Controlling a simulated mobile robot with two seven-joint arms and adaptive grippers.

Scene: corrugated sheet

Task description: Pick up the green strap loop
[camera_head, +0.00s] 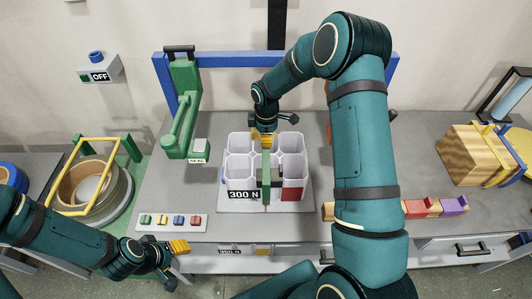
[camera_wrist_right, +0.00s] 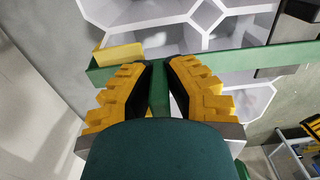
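The green strap loop (camera_head: 266,164) shows as a narrow green band over the white honeycomb holder (camera_head: 240,183). In the right wrist view the green band (camera_wrist_right: 215,62) crosses the picture, with a yellow piece at its left and a dark piece at its right. My right gripper (camera_head: 263,138) is at the far end of the band. In the right wrist view its yellow fingers (camera_wrist_right: 160,68) close in on both sides of a green upright part, with their tips against it. My left gripper (camera_head: 178,262) is open and empty at the front left, away from the strap.
A green lever press (camera_head: 184,110) stands left of the holder. A panel with coloured buttons (camera_head: 171,221) lies at the table's front edge. Coloured blocks (camera_head: 420,208) are at the right, partly behind my right arm. A wooden block (camera_head: 470,155) stands at the far right.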

